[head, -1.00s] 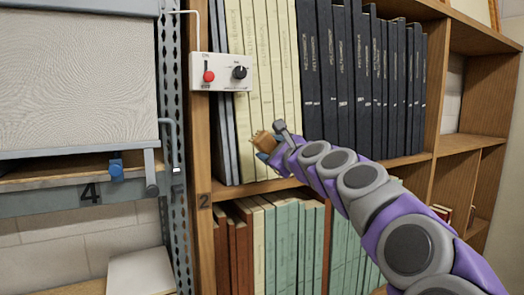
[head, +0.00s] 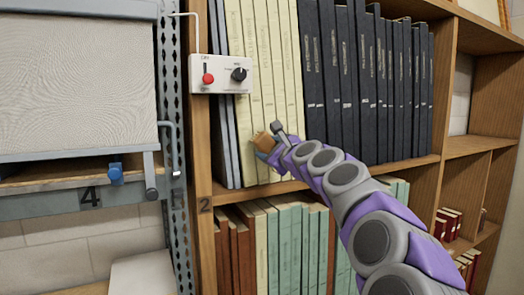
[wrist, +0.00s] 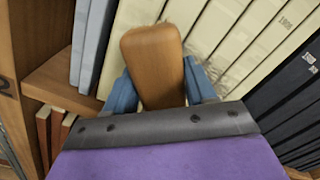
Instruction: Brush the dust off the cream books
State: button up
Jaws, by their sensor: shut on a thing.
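The cream books (head: 262,60) stand upright in a row on the upper shelf, between grey books and black books. They also show in the wrist view (wrist: 222,38), tilted by the camera angle. My gripper (head: 270,150) is in front of the lower part of the cream spines. In the wrist view its blue fingers (wrist: 155,92) are shut on a brown wooden piece (wrist: 153,60), which looks like a brush handle.
A white control box (head: 222,74) with a red knob and a black dial is fixed at the shelf's left upright. Black books (head: 345,90) stand to the right. A metal rack (head: 75,200) stands at the left.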

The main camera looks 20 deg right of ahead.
aim_at(261, 150)
jog(key=shift+d, duration=0.4)
jog(key=a, duration=0.4)
jog(key=shift+w+a+r, duration=0.15)
jog(key=shift+w+a, duration=0.05)
jog(key=shift+w, duration=0.2)
jog(key=shift+w+d+p, duration=0.2)
jog(key=shift+d+p, duration=0.05)
jog(key=shift+d, duration=0.75)
jog(key=shift+w+d+p, duration=0.2)
jog(key=shift+d, duration=0.8)
jog(key=shift+a, duration=1.3)
jog(key=d+p, duration=0.1)
jog(key=d, duration=0.5)
jog(key=shift+d, duration=0.3)
jog(key=shift+w+a+p, duration=0.1)
jog(key=shift+a+p, duration=0.25)
jog(key=shift+p, duration=0.35)
jog(key=shift+d, duration=0.1)
